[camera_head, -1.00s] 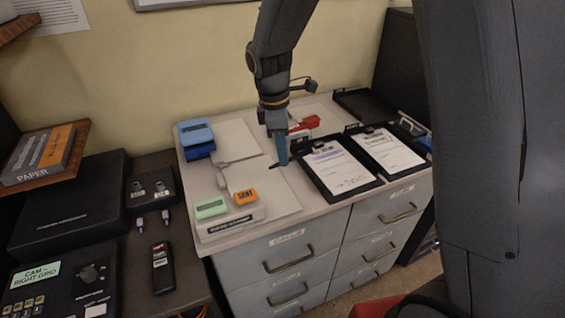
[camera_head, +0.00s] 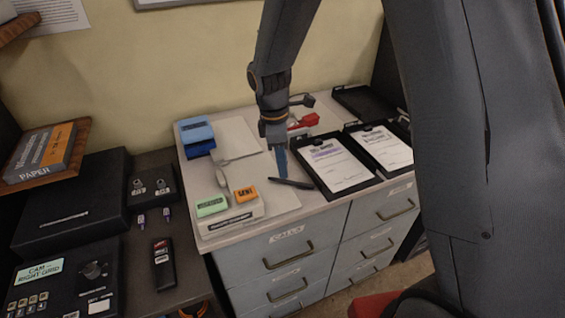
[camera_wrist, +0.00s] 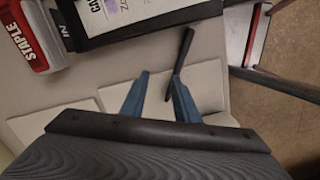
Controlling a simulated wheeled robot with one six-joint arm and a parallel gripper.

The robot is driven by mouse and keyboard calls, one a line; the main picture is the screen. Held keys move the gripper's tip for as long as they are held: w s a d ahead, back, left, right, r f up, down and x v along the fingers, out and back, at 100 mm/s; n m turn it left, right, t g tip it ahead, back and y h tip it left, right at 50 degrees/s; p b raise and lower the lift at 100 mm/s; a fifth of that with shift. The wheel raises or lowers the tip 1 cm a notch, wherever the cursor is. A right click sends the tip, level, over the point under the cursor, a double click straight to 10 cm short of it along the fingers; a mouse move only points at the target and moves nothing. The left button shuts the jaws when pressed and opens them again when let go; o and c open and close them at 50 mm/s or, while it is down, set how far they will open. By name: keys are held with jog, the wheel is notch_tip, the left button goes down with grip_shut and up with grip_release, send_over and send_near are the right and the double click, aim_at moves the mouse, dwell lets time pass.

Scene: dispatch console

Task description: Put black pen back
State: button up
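The black pen (camera_head: 292,184) shows as a dark stick at the front of the white countertop, left of the nearer clipboard. It also shows in the wrist view (camera_wrist: 184,48), running down to the right finger, which hides part of it. My gripper (camera_head: 282,176) points down at the pen with blue fingers. In the wrist view my gripper (camera_wrist: 157,88) has its two fingers apart, with a dark end of the pen close to the right one. I cannot tell whether finger and pen touch.
Two black clipboards (camera_head: 340,165) with papers lie to the right. Drawers (camera_head: 282,242) are below the countertop.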

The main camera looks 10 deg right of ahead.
notch_tip(320, 180, up, 11)
jog(key=a+b, duration=0.1)
jog(key=b, duration=0.2)
jog(key=s+d+f+m, duration=0.4)
jog(key=s+d+m, duration=0.2)
jog(key=s+m, duration=0.1)
jog(key=s+d+f+m+t+y, duration=0.1)
jog(key=s+d+f+m, duration=0.2)
jog(key=s+d+m, duration=0.3)
jog(key=s+m, duration=0.1)
jog(key=m, duration=0.2)
jog(key=shift+s+d+f+m+t, duration=0.15)
jog(key=shift+s+f+m+t, duration=0.15)
jog(key=shift+s+f+m, duration=0.1)
